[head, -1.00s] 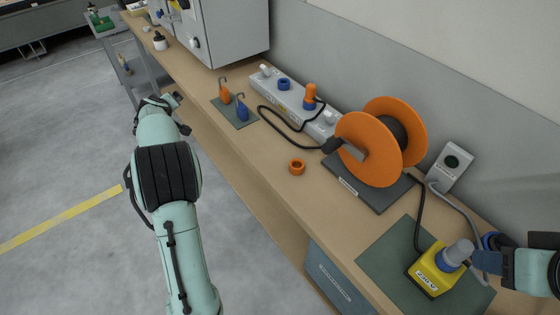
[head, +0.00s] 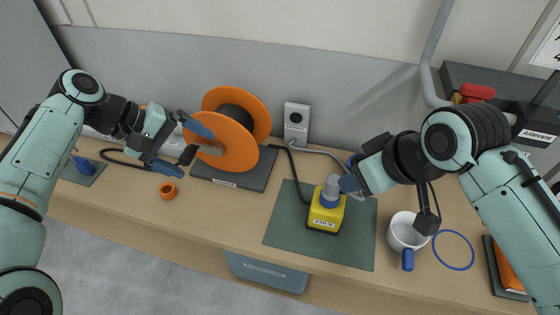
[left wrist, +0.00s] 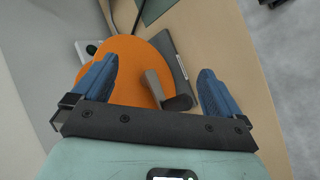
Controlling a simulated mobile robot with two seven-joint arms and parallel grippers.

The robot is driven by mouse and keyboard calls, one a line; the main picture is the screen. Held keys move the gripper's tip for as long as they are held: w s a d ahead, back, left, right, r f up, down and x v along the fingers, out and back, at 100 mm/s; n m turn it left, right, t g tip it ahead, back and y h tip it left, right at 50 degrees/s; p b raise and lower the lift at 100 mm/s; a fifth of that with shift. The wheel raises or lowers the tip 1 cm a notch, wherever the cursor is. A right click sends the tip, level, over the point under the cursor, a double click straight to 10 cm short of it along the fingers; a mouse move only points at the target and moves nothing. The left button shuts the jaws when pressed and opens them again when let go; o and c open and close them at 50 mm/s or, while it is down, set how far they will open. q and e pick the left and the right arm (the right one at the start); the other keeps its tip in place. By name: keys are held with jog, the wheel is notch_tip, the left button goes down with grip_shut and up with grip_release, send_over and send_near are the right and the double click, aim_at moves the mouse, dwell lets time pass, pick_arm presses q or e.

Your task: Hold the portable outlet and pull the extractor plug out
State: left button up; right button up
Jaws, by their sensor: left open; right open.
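The portable outlet, a yellow box (head: 325,217) with a label, stands on a green mat (head: 290,238) in the head view. A grey plug (head: 332,184) with a blue collar sits upright in its top. My right gripper (head: 350,174) is open just right of the plug, with a blue finger close to it; contact is unclear. My left gripper (head: 184,147) is open and empty at the left side of the orange cable reel (head: 240,148). The left wrist view shows the reel (left wrist: 135,60) and its crank handle (left wrist: 165,92) between and beyond the open fingers (left wrist: 158,76).
A grey wall box (head: 296,123) stands behind the outlet. A white mug (head: 401,232) with a blue handle and a blue ring (head: 455,250) lie to the right. The bench front between ring and mat is clear.

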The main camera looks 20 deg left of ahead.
pick_arm(q)
jog(key=d+n+g+y, duration=0.1)
jog(key=d+n+g, duration=0.15)
jog(key=d, duration=0.75)
jog(key=n+g+y, duration=0.1)
jog(key=n+g, duration=0.1)
jog(key=n, duration=0.5)
send_near(314, 197)
jog(key=shift+m+t, duration=0.25)
jog(key=x, duration=1.2)
jog(key=shift+s+f, duration=0.15)
jog(key=c, duration=0.9)
jog(key=o, duration=0.9)
jog(key=v, duration=1.2)
jog(key=shift+d, duration=0.2)
